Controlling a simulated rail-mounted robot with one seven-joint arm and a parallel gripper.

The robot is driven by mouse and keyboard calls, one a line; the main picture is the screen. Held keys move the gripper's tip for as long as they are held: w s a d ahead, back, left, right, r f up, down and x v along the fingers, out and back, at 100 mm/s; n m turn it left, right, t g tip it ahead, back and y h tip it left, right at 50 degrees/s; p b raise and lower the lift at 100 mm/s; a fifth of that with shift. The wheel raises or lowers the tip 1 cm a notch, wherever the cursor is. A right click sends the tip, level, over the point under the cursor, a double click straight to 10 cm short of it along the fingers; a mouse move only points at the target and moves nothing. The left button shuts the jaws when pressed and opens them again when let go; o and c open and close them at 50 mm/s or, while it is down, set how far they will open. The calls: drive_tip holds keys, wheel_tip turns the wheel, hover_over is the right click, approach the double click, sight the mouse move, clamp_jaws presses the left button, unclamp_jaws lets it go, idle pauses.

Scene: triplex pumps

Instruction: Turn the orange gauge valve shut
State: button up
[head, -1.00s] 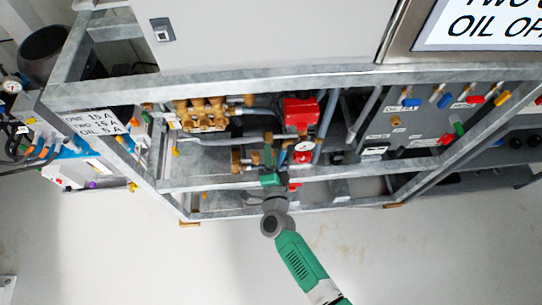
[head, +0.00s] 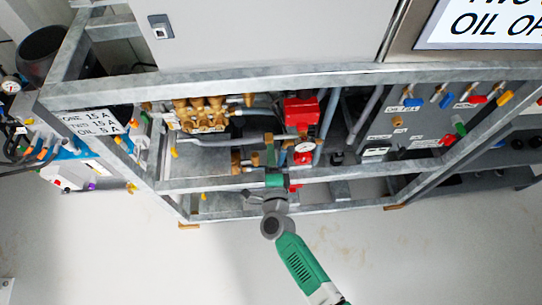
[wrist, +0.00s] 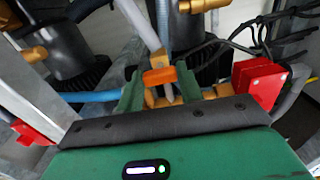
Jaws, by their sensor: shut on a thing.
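The orange gauge valve handle (wrist: 159,76) shows in the middle of the wrist view, lying crosswise above brass fittings. My gripper (wrist: 160,87) has one green finger on each side of this handle and is shut on it. In the head view my gripper (head: 270,160) reaches in over the lower frame rail, just left of the round white gauge (head: 304,147). The handle cannot be made out there, as my gripper covers that spot. The valve's body below the handle is partly hidden in the wrist view.
Galvanised frame rails (head: 330,174) run close in front of and beside my wrist. A red block (wrist: 257,82) stands to the right of the fingers. Dark cylinders, a blue hose (wrist: 92,97) and black cables crowd around. The floor in front is clear.

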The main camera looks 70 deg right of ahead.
drive_tip(key=o, duration=1)
drive_tip(key=p+v, duration=0.2)
drive_tip(key=v, duration=0.5)
drive_tip(key=shift+s+a, duration=0.2)
drive_tip(key=shift+a, duration=0.15)
